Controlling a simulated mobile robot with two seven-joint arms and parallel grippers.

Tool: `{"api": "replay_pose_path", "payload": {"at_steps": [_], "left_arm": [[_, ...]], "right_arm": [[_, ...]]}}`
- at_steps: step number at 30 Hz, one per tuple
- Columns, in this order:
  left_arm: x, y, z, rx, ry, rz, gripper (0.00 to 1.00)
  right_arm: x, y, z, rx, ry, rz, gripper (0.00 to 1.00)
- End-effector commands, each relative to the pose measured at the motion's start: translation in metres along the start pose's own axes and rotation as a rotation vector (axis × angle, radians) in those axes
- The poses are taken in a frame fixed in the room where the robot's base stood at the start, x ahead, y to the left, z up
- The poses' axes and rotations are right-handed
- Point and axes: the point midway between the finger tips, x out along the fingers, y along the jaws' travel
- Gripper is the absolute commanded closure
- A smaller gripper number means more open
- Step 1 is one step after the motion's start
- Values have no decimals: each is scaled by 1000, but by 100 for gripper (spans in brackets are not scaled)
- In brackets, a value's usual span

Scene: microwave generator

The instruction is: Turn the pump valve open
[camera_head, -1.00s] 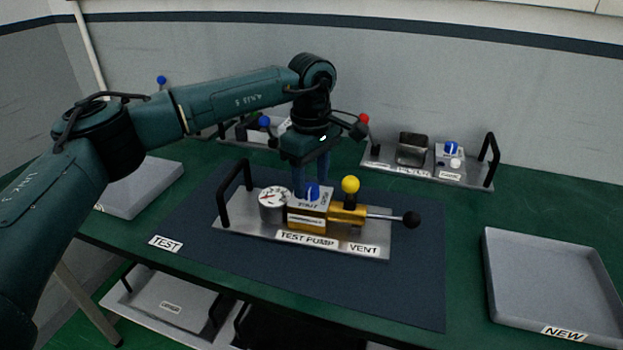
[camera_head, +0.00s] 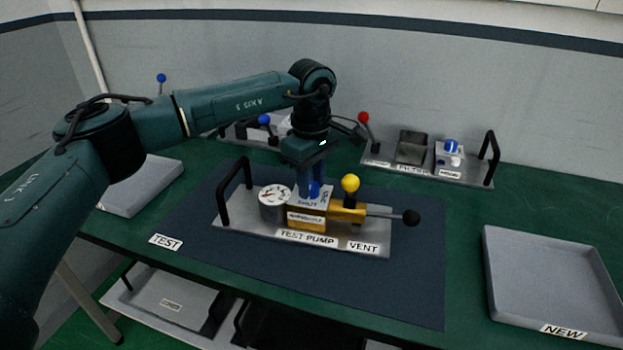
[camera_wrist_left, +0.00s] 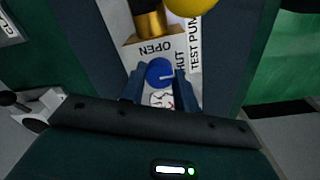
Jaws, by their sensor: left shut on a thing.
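The test pump (camera_head: 308,222) stands on a metal base plate (camera_head: 375,246) in the middle of the dark mat. Its blue valve knob (camera_head: 315,187) is partly hidden behind my fingers in the head view. In the left wrist view the knob (camera_wrist_left: 159,70) carries a white mark pointing right, toward the SHUT label; the OPEN label (camera_wrist_left: 156,47) is above the knob. My left gripper (camera_head: 311,190) points down from above and is shut on the knob, with one finger on each side. My right gripper is not in view.
A yellow ball (camera_head: 350,183) and a black-knobbed lever (camera_head: 411,217) are close on the right of the valve. A gauge (camera_head: 274,196) and black handle (camera_head: 222,205) are on the left. The NEW tray (camera_head: 548,283) is at right. Other units stand behind.

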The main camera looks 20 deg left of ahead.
Motion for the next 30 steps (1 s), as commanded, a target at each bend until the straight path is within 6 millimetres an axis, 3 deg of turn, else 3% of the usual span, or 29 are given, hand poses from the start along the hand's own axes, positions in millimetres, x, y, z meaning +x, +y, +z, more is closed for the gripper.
{"api": "replay_pose_path", "payload": {"at_steps": [14, 30], "left_arm": [[0, 1, 0, -131, -1, 0, 93], [0, 1, 0, -621, 0, 0, 93]], "right_arm": [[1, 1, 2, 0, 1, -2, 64], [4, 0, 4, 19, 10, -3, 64]]}}
